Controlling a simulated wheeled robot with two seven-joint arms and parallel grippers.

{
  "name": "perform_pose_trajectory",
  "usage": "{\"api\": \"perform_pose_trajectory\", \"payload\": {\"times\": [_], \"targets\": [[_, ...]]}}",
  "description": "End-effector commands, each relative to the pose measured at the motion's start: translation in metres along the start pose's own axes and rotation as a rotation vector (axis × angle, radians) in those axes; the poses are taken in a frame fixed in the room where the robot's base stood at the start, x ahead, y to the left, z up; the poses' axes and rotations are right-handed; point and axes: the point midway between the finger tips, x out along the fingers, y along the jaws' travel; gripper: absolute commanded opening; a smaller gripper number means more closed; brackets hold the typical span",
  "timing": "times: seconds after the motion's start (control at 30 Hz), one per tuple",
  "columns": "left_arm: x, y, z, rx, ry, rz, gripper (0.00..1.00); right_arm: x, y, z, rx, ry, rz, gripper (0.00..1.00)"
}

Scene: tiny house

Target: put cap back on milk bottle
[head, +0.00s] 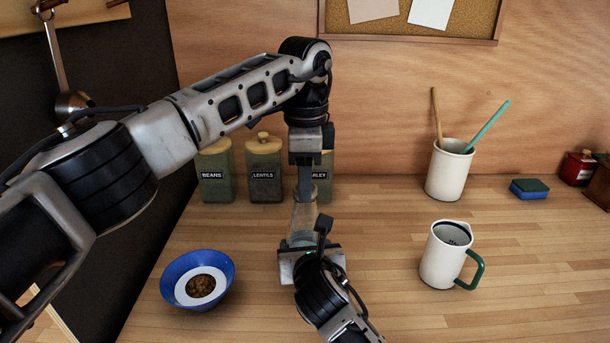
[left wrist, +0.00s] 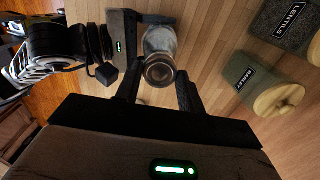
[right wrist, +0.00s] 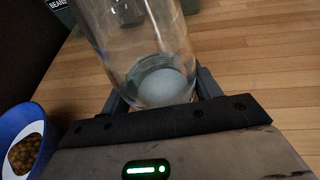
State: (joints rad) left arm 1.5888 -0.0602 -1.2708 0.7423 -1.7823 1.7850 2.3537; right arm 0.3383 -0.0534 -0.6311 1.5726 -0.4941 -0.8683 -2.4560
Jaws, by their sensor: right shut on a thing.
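The clear glass milk bottle (head: 303,222) stands on the counter in the middle of the head view. My right gripper (head: 312,255) is shut on its lower part; the right wrist view shows the glass (right wrist: 145,50) between its fingers, with a pale bottom. My left gripper (head: 305,188) is above the bottle, pointing down. In the left wrist view its fingers (left wrist: 159,90) are apart, one on each side of the bottle's round mouth (left wrist: 160,72), with gaps beside it. I cannot make out a separate cap in any view.
A blue bowl (head: 222,265) with brown food stands left of the bottle. A white mug (head: 440,255) with a green handle is to the right. Labelled canisters (head: 264,175) stand behind, close to my left gripper. A utensil crock (head: 448,172) and a sponge (head: 529,188) are at the back right.

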Motion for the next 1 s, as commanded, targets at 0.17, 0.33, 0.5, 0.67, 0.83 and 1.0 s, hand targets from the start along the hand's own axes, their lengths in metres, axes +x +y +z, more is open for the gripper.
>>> {"api": "perform_pose_trajectory", "payload": {"times": [0.17, 0.33, 0.5, 0.67, 0.83, 1.0], "targets": [[-0.0003, 0.0, -0.0001, 0.0, 0.0, 0.0, 0.1, 0.0001, 0.0, -0.0008, 0.001, 0.002, 0.0, 0.0], [-0.0004, 0.0001, -0.0001, 0.063, 0.0, 0.0, 0.1, 0.0001, 0.0, -0.0008, 0.001, 0.002, 0.0, 0.0], [-0.0007, -0.0001, 0.0, 0.414, -0.001, 0.0, 0.1, 0.0001, 0.0, -0.0008, 0.001, 0.002, 0.0, 0.0], [-0.0003, -0.0001, -0.0002, 0.842, -0.001, 0.0, 0.1, 0.0001, 0.0, -0.0007, 0.001, 0.002, 0.0, 0.0], [0.0, 0.0, -0.0004, 1.293, -0.001, 0.0, 0.1, 0.0001, 0.0, -0.0007, 0.001, 0.002, 0.0, 0.0], [0.0003, 0.0001, -0.0007, 1.745, -0.001, 0.0, 0.1, 0.0002, 0.0, -0.0007, 0.001, 0.002, 0.0, 0.0]]}}
